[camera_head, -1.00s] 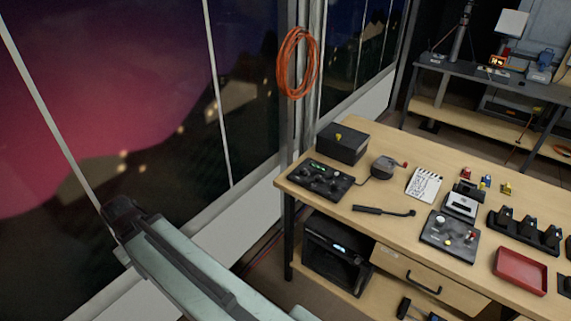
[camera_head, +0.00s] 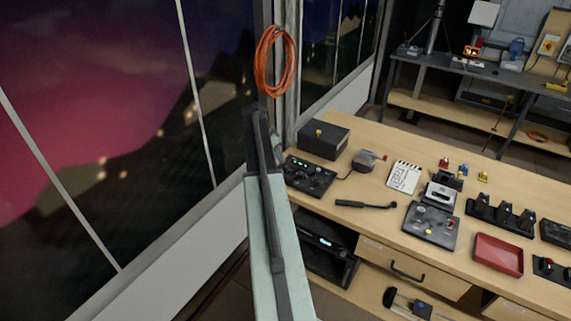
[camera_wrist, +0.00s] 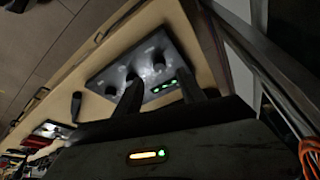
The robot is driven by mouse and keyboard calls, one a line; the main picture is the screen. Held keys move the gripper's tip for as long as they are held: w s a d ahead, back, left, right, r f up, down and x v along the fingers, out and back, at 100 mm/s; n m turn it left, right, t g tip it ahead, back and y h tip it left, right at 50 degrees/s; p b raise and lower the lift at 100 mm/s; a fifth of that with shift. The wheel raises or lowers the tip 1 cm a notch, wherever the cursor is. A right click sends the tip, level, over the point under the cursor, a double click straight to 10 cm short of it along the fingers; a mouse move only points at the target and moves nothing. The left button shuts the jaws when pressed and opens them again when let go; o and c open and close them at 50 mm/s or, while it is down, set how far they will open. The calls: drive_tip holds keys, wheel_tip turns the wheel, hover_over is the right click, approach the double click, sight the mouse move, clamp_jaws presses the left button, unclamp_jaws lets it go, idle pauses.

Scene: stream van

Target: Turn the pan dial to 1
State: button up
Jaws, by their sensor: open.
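A black control panel (camera_head: 322,176) with knobs and a green-lit display lies at the table's near left corner, partly hidden behind my arm. In the wrist view the panel (camera_wrist: 108,76) shows several dark dials, one of them at its far side (camera_wrist: 154,57), and green lights. Its labels are too small to read, so I cannot tell which dial is the pan dial or its setting. My gripper (camera_wrist: 160,84) is open and empty, its two dark fingers over the panel's near part in that view. In the head view my gripper (camera_head: 262,125) is mostly hidden beyond my arm.
A black box (camera_head: 322,142) stands behind the panel. A grey round device (camera_head: 366,160) sits to its right, joined by a cable. A black lever-like tool (camera_head: 365,204), notepad (camera_head: 404,177), second panel (camera_head: 430,226) and red tray (camera_head: 498,254) lie farther right. An orange cable coil (camera_head: 274,60) hangs by the window.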

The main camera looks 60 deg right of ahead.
sight(285, 167)
drive_tip(key=b+x, duration=0.7)
drive_tip(key=x, duration=0.1)
drive_tip(key=shift+s+d, duration=0.15)
drive_tip(key=shift+d, duration=0.1)
drive_tip(key=shift+r, duration=0.1)
